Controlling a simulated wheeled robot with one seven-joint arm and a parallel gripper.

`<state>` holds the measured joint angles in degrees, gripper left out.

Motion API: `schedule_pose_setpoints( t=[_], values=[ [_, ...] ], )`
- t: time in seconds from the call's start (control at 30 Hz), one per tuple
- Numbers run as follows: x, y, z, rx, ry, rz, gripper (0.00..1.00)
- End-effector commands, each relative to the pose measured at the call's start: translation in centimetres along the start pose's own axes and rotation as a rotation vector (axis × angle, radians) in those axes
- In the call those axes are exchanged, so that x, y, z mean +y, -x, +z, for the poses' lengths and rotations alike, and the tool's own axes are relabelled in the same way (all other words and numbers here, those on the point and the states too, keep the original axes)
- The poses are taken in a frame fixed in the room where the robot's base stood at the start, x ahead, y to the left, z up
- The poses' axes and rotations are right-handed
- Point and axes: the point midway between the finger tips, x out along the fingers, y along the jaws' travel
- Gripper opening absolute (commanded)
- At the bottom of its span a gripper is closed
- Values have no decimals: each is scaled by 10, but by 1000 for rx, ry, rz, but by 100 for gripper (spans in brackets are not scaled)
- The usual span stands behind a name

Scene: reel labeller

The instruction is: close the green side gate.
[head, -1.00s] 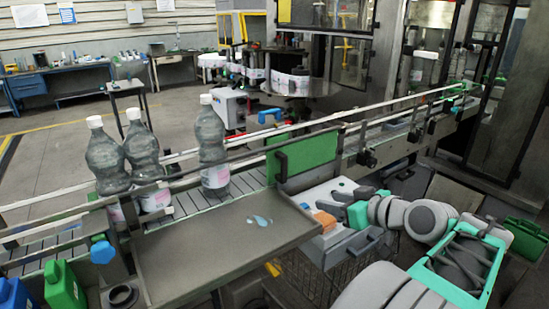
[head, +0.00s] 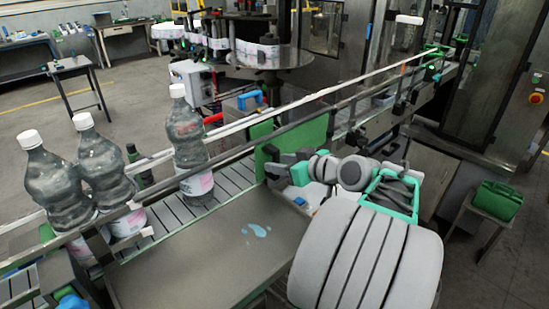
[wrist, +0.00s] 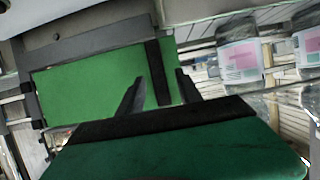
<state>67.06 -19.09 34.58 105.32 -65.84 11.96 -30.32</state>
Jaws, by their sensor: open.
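The green side gate (head: 315,132) is a flat panel standing at the conveyor's near rail in the head view, partly hidden by my arm and gripper. In the wrist view the gate (wrist: 90,88) fills the upper left, with a dark vertical handle bar (wrist: 155,65) near its right end. My gripper (head: 269,162) is at the gate's face, close to the handle. In the wrist view my gripper (wrist: 160,77) is open, its dark fingertips on either side of the bar. Whether they touch the bar or gate, I cannot tell.
Several bottles stand on the conveyor (head: 232,178) to the left, the closest being a bottle (head: 187,140) left of the gate. A long rail (head: 345,98) runs along the belt. A grey tray (head: 195,260) is in front. A green case (head: 497,200) sits on a stand at right.

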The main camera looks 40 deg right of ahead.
Motion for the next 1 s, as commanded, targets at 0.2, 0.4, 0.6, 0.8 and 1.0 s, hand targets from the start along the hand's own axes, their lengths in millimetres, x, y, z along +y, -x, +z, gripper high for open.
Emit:
schedule_pose_setpoints(
  t=[0.2, 0.4, 0.6, 0.8, 1.0],
  values=[
    [0, -21, -1, -1, 1, 0, 42],
    [1, -22, 0, 0, 1, 2, 42],
    [1, -22, 0, 0, 1, 1, 26],
    [0, -22, 0, 0, 1, 1, 10],
    [0, -22, 0, 0, 1, 1, 0]
  ],
)
